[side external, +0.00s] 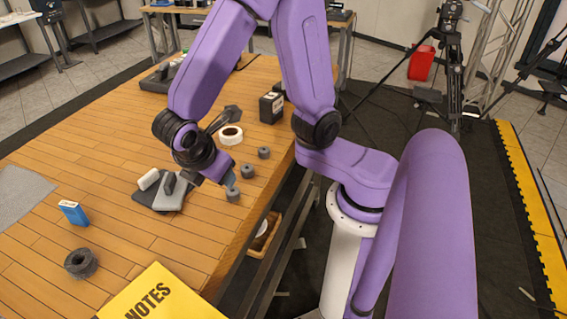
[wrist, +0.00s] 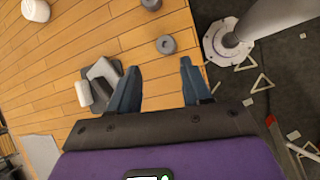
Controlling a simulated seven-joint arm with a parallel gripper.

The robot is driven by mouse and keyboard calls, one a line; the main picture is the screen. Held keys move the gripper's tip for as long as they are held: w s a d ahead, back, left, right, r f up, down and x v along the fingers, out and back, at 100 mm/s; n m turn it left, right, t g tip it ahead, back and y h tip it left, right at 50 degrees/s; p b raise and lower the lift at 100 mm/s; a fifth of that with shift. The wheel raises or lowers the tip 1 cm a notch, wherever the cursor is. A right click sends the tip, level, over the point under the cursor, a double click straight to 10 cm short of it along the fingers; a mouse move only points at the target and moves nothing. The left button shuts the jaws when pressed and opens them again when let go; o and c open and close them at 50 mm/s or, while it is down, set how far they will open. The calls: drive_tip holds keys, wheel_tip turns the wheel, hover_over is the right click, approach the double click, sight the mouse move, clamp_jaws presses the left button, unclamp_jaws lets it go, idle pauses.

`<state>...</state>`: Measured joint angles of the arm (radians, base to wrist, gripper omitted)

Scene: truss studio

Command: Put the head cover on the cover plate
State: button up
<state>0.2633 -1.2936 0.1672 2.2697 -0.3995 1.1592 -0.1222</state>
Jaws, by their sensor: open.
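A dark flat plate (side external: 146,196), likely the cover plate, lies on the wooden table left of my gripper. A grey angled block (side external: 172,192) rests on it. A small white cylinder (side external: 148,179) lies at its left edge. The plate (wrist: 101,103), grey block (wrist: 103,71) and white cylinder (wrist: 82,93) also show left of the fingers in the wrist view. I cannot tell for sure which piece is the head cover. My gripper (wrist: 157,85) is open, with bare table between its fingers. In the side view, my gripper (side external: 225,176) is low over the table near the grey round pieces.
Grey round pieces (side external: 264,152), (side external: 247,170), (side external: 233,194) line the table's right side. A white roll (side external: 231,134) and black box (side external: 271,107) stand behind. A blue box (side external: 73,212), dark ring (side external: 80,262) and yellow notes (side external: 152,297) lie in front. The front-middle table is clear.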

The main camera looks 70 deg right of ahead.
drive_tip(key=s+d+r+m+y, duration=0.1)
drive_tip(key=s+d+y, duration=0.1)
drive_tip(key=s, duration=0.4)
drive_tip(key=s+d+r+m+g+y, duration=0.1)
drive_tip(key=s+d+m+y, duration=0.1)
drive_tip(key=s+y, duration=0.2)
drive_tip(key=shift+s+r+y, duration=0.3)
drive_tip(key=shift+s, duration=1)
